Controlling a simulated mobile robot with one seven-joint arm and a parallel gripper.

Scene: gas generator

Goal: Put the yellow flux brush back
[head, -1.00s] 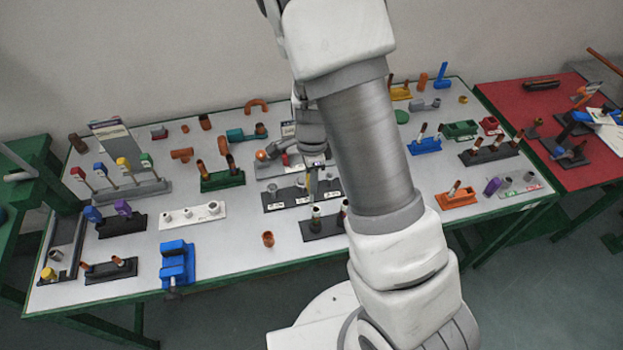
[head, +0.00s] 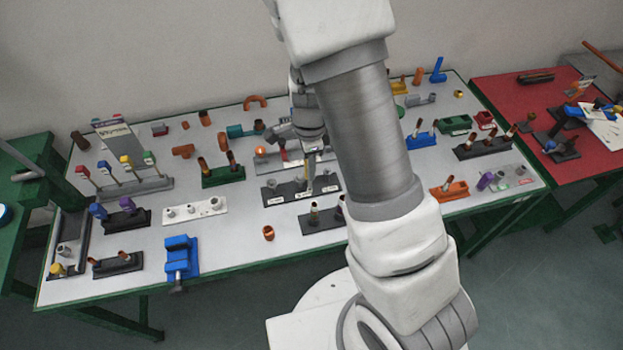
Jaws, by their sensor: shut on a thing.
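My gripper (head: 311,163) is small in the head view, pointing down over the middle of the grey table. It is shut on a thin upright thing, taken as the yellow flux brush (head: 310,180); its colour is hard to make out. The brush is at a black labelled holder (head: 279,199) with several round posts or sockets. I cannot tell whether its lower end is inside a socket or just above. A grey rack (head: 140,187) at the left holds upright pieces with red, blue, yellow and green tops.
A blue vise (head: 181,257) sits at the front edge. My arm hides the table's right-centre.

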